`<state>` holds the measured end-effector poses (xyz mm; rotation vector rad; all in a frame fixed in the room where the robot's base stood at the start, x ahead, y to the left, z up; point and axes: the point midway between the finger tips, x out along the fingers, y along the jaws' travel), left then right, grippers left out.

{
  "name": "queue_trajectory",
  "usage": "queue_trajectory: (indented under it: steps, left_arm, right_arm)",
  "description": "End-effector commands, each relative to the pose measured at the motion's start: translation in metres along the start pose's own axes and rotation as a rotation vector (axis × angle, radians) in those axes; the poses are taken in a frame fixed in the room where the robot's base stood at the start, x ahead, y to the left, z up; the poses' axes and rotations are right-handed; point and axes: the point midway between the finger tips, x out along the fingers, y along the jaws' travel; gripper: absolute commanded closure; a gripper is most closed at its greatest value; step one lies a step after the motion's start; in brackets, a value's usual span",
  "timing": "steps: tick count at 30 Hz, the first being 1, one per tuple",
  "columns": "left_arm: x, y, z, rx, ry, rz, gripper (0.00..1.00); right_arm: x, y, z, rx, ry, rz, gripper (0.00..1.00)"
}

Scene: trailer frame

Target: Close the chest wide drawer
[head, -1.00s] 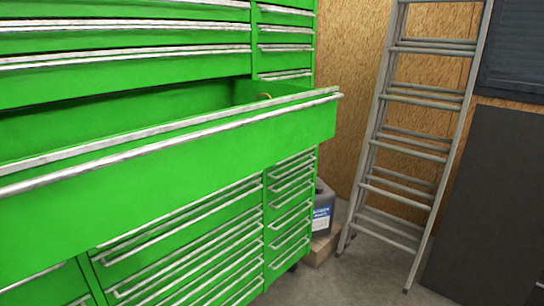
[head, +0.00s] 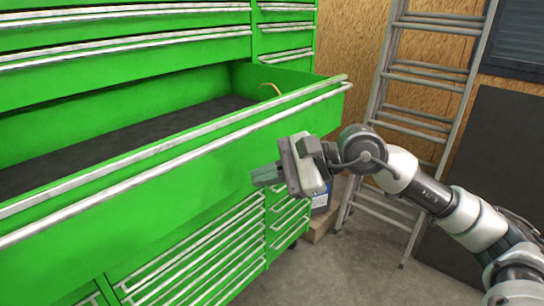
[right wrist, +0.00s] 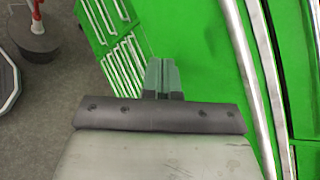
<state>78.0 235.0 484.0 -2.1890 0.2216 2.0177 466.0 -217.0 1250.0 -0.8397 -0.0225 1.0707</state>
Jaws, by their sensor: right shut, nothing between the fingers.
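The wide green drawer (head: 165,190) of the green chest (head: 125,85) is pulled well out, with its dark floor (head: 120,135) showing in the head view. A silver handle bar runs along the top of its front. My right gripper (head: 264,176) is shut and empty, in front of the drawer's front near its right end, below the handle. In the right wrist view the closed fingertips (right wrist: 164,72) point at green surface, with the silver handle bars (right wrist: 258,80) to their right. I cannot tell whether they touch. My left gripper is not in view.
Shut drawers with silver handles lie above and below. A small curved tan item (head: 271,88) shows at the drawer's right end. A metal ladder (head: 418,100) leans by the wood wall, and a dark panel (head: 490,190) stands right. Grey floor (head: 330,265) is bare.

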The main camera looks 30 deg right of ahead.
Motion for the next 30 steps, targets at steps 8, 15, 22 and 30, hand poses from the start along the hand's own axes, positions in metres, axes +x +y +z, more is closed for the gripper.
queue_trajectory:
  steps: [8,15,22,30]
  left_arm:
    - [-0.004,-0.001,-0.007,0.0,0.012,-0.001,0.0]
    - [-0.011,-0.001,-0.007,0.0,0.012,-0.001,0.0]
    - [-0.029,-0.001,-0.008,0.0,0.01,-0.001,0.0]
    - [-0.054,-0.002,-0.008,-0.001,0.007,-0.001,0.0]
  right_arm:
    - [-0.089,-0.031,-0.033,-0.446,0.587,0.092,1.0]
    - [-0.086,-0.035,-0.047,-0.475,0.65,0.109,1.0]
    - [-0.048,-0.039,-0.074,-0.47,0.645,0.109,1.0]
    - [-0.008,-0.053,-0.096,-0.472,0.645,0.103,1.0]
